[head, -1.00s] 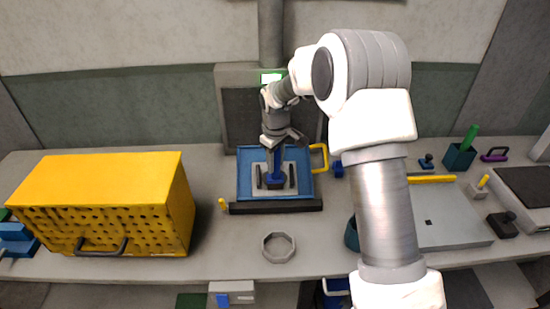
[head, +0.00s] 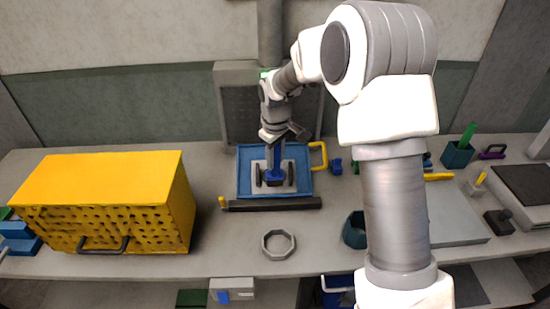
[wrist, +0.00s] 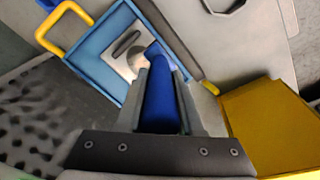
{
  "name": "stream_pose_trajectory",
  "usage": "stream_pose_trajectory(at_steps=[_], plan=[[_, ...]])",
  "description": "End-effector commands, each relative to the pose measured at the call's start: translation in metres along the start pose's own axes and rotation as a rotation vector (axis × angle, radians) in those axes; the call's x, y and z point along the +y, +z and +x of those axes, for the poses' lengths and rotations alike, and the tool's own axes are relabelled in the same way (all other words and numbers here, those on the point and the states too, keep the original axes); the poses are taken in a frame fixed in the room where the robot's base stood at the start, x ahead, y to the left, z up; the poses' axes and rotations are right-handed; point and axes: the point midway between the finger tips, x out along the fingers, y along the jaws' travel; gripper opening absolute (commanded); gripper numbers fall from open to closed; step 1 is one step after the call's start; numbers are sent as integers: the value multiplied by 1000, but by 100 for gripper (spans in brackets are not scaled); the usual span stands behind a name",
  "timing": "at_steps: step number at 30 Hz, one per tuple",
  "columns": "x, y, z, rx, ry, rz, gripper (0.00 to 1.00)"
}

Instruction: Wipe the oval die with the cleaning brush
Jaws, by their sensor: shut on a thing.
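My gripper (head: 278,143) is shut on the blue cleaning brush (head: 274,171), which points down over the blue tray (head: 243,180). In the wrist view the brush (wrist: 160,103) stands between the two fingers (wrist: 160,85). A pale metal die plate (head: 286,163) lies in the tray, with a dark rounded bar on each side of the brush. In the wrist view the die (wrist: 118,58) shows a dark elongated slot and a round pale part, partly behind the brush. The brush's lower end overlaps the die; I cannot tell whether it touches.
A yellow perforated box (head: 110,200) stands left. A dark bar (head: 275,204) lies along the tray's front, and a yellow handle (head: 318,156) is at its right. An octagonal ring (head: 278,244) lies in front. A teal cup (head: 355,232) stands right, partly behind my arm.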

Motion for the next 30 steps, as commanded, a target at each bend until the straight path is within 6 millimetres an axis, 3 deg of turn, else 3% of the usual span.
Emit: stream_pose_trajectory(at_steps=[3,17,30], plan=[[-2,2,-11,1,1,0,0],[-4,4,-16,1,1,0,0],[-11,11,-42,1,0,0,0]])
